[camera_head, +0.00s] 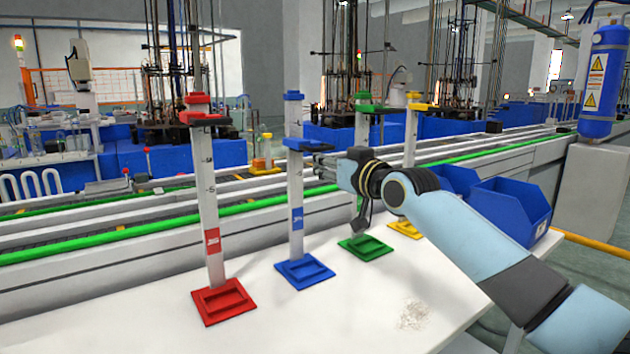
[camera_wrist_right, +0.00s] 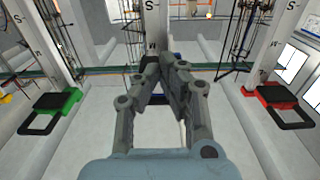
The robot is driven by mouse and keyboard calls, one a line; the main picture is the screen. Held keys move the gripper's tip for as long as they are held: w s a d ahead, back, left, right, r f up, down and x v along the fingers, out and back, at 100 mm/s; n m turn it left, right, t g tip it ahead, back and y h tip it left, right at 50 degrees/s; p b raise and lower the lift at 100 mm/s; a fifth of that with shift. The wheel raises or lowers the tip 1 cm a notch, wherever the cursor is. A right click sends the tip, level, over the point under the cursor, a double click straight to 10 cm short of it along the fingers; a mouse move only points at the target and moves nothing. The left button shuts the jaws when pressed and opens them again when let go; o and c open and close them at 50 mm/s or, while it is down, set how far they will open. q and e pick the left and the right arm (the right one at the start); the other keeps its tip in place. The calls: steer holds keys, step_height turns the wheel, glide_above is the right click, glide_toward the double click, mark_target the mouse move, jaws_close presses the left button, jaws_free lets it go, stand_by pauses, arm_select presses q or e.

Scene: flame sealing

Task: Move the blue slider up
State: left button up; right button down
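The blue slider (camera_head: 306,145) sits on the blue-based post (camera_head: 296,200), somewhat below the post's top cap. Its dark handle points right, toward my right arm. My right gripper (camera_head: 322,160) is at the slider, with its fingertips just under or against the handle. In the right wrist view, the fingers (camera_wrist_right: 162,68) come together at their tips and look shut. They cover most of the blue slider, so I cannot tell whether part of it is between them. My left gripper is not in view.
The red slider (camera_head: 197,114) is on a post to the left. Blue bins (camera_head: 510,205) stand at the right.

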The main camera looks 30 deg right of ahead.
mark_target(324, 148)
steer(key=shift+r+p, duration=2.6)
steer(key=shift+r, duration=0.7)
steer(key=shift+f+b, duration=0.65)
steer(key=shift+f, duration=0.3)
steer(key=s+p, duration=1)
steer(key=shift+d, duration=0.35)
